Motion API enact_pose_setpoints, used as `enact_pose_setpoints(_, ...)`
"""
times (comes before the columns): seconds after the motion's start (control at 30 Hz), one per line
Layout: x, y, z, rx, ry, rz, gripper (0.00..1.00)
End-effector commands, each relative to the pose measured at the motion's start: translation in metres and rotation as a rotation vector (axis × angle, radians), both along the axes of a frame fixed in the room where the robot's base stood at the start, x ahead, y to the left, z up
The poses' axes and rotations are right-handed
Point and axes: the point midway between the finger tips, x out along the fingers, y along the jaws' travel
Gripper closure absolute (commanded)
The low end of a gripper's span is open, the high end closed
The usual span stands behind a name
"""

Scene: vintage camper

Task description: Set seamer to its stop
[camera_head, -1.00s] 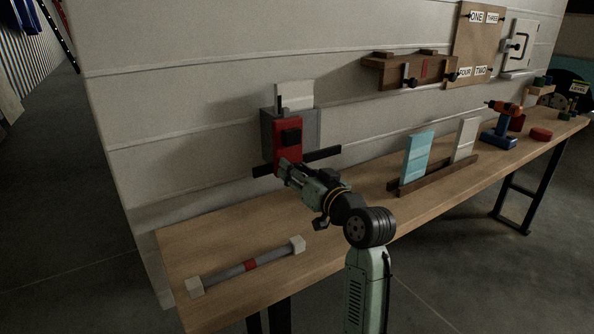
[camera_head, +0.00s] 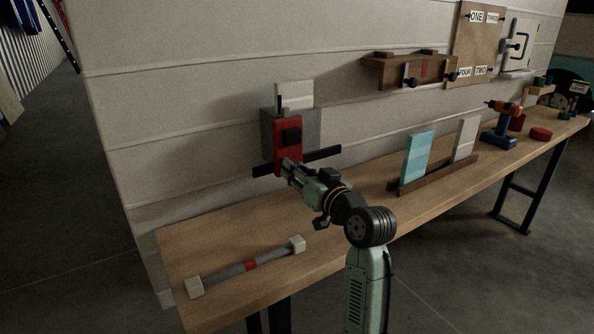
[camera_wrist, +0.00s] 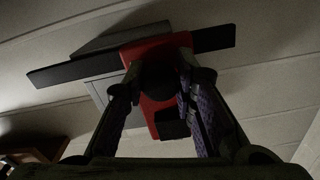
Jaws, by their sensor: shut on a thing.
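The seamer is a red block (camera_head: 291,136) with a black square on its face, in front of a grey box (camera_head: 313,126) on the wall. A black horizontal bar (camera_head: 322,155) runs out to both sides low on the block. My gripper (camera_head: 287,163) is at the red block's lower end. In the wrist view its two fingers (camera_wrist: 160,78) are closed around a dark rounded part on the red block (camera_wrist: 155,112), mostly hidden between them. The black bar (camera_wrist: 82,69) crosses behind the fingers there.
A grey rod with white end blocks and a red band (camera_head: 250,266) lies on the wooden bench (camera_head: 215,235). Blue (camera_head: 416,158) and white (camera_head: 465,139) panels stand in a brown rack to the right. A drill (camera_head: 502,125) stands further along. A brown wall shelf (camera_head: 430,73) hangs above.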

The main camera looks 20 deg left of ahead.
Motion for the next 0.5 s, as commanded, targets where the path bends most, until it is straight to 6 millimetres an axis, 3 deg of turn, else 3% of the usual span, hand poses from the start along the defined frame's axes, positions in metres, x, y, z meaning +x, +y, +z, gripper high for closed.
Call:
enact_pose_setpoints(0.3, 0.056, -0.043, -0.001, 0.002, 0.001, -0.007, 1.00)
enact_pose_setpoints(0.5, 0.074, -0.058, 0.001, 0.004, 0.000, -0.005, 1.00)
